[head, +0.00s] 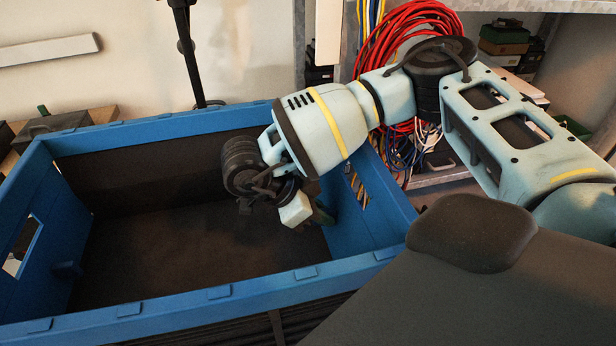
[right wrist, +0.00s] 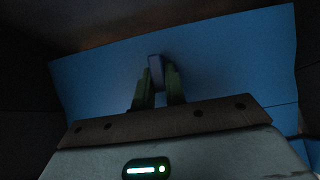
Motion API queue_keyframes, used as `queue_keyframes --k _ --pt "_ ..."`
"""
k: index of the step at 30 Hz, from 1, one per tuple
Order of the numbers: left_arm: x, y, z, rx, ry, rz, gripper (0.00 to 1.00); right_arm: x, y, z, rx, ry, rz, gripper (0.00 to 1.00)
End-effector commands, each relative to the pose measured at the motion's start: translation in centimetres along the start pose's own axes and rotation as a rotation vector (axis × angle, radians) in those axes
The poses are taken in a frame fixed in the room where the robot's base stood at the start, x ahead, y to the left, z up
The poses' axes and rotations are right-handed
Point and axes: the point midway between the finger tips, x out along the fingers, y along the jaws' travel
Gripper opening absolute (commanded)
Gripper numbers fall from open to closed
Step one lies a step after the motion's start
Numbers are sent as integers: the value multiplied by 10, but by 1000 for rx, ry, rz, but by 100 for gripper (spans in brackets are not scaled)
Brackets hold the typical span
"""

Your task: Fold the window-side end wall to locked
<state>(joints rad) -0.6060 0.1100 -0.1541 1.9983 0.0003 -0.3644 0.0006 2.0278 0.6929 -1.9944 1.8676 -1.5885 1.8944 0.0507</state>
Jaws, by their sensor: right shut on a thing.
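A blue folding crate (head: 222,293) stands open with a dark interior. Its right end wall (head: 362,226) stands up, or nearly so; I cannot tell whether it is locked. This blue wall also fills the middle of the right wrist view (right wrist: 95,83). My right gripper (head: 322,214) reaches down inside the crate to this wall. In the right wrist view its green fingers (right wrist: 157,84) are shut on a small blue tab (right wrist: 156,66) on the wall's inner face. The left end wall (head: 38,240) is upright, with a rectangular opening and a similar tab (head: 67,269). My left gripper is not in view.
Coiled red cable (head: 405,28) and other wires hang behind the crate's right end. A metal shelf (head: 450,178) stands there too. A dark pole (head: 190,55) rises behind the far wall. The crate floor is bare left of my gripper.

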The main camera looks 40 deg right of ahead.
Motion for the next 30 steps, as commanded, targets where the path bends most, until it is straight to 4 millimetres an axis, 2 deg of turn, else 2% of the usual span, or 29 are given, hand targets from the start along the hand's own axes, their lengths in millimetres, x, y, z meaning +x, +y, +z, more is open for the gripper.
queue_keyframes --k 30 --pt "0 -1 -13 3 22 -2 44 19 0 -11 3 1 0 0"
